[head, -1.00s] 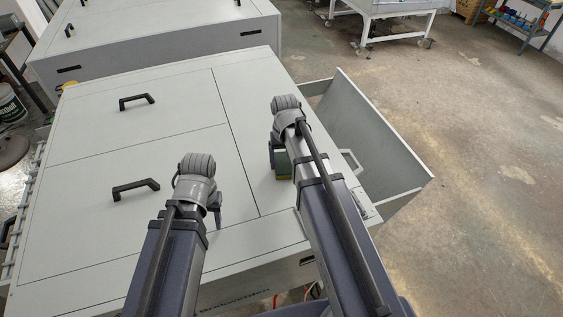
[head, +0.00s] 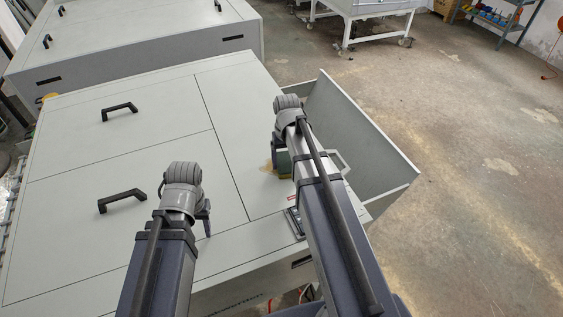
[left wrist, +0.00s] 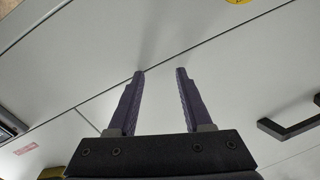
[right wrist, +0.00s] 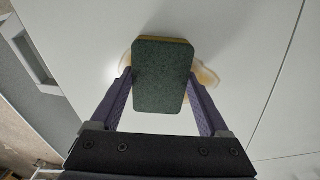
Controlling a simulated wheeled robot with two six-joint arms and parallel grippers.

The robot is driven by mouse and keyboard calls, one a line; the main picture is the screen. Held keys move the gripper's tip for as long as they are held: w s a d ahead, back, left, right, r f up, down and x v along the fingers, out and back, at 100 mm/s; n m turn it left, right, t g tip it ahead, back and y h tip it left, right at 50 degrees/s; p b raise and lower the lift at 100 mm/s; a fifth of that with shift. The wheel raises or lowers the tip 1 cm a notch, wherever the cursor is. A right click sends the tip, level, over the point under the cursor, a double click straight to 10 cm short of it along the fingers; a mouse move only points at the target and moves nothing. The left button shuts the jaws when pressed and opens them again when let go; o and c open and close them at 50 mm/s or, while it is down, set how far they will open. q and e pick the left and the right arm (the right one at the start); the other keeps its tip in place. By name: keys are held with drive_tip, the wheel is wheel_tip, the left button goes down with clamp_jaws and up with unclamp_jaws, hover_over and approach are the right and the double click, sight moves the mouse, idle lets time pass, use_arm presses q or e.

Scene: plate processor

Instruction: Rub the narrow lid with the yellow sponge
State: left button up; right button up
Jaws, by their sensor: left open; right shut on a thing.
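The narrow lid (head: 238,100) is the pale grey strip along the right of the machine's top, right of a long seam. My right gripper (right wrist: 163,85) is shut on the yellow sponge (right wrist: 162,75), dark green face toward the wrist camera and a yellow edge showing. In the head view the sponge (head: 284,160) is partly hidden by my right arm. A yellowish-brown stain (right wrist: 207,74) shows on the lid around the sponge; whether the sponge touches the lid is unclear. My left gripper (left wrist: 160,95) is open and empty above the machine top, near the seam.
Two wide lids with black handles (head: 119,112) (head: 122,201) lie left of the seam. An open drawer or bin (head: 360,130) juts out at the right. A second grey cabinet (head: 130,45) stands behind.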

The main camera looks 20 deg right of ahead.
drive_tip(key=shift+d, duration=1.1)
drive_tip(key=shift+d, duration=0.1)
drive_tip(key=shift+d, duration=1.65)
drive_tip(key=shift+w+d, duration=0.1)
drive_tip(key=shift+s+a+f, duration=0.1)
drive_tip(key=shift+a, duration=0.85)
drive_tip(key=shift+s+a+f, duration=0.1)
drive_tip(key=shift+a, duration=0.85)
drive_tip(key=shift+a+r, duration=0.1)
drive_tip(key=shift+a, duration=1.85)
